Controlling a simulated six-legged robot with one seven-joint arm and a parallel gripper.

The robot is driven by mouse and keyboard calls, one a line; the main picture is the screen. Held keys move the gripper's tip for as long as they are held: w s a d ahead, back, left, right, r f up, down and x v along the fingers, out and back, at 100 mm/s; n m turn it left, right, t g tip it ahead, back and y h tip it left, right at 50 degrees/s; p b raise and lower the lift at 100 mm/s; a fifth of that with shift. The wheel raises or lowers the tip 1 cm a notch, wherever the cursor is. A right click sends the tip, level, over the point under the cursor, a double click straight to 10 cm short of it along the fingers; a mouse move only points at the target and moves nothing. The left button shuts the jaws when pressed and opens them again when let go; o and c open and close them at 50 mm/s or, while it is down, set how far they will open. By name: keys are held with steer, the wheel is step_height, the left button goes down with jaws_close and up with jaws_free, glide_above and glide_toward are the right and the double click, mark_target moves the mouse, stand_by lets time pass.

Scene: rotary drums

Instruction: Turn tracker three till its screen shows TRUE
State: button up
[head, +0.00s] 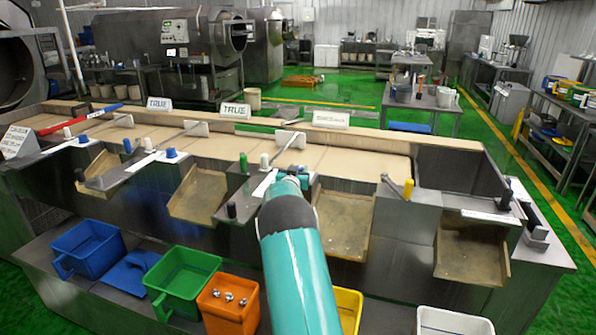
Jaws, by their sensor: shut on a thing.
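Several small white screens stand along the back ledge of the long metal bench. The left screen (159,103) and the middle screen (236,111) read TRUE. The third screen (331,119) shows a longer word, too blurred to read, that does not look like TRUE. Below it, a white paddle (290,140) with a slanted grey bar appears to be part of tracker three. My gripper (292,173) is at the near end of this bar, shut on what seems to be tracker three's handle. My teal arm covers much of the grip, so the contact is hidden.
White (264,160), green (243,162) and blue (171,153) knobs stand left of my gripper; a yellow one (408,188) stands to the right. Blue (88,249), green (183,281) and orange (229,304) bins line the front. Metal chutes slope between the bench's sections.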

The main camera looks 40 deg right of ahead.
steer(key=shift+m+g+h, duration=0.7)
steer(key=shift+m+g, duration=0.3)
steer(key=shift+g, duration=0.7)
steer(key=o, duration=1)
steer(key=shift+c, duration=0.2)
steer(key=v, duration=0.7)
steer(key=shift+a, duration=0.25)
steer(key=shift+f, duration=0.1)
steer(key=shift+s, duration=0.15)
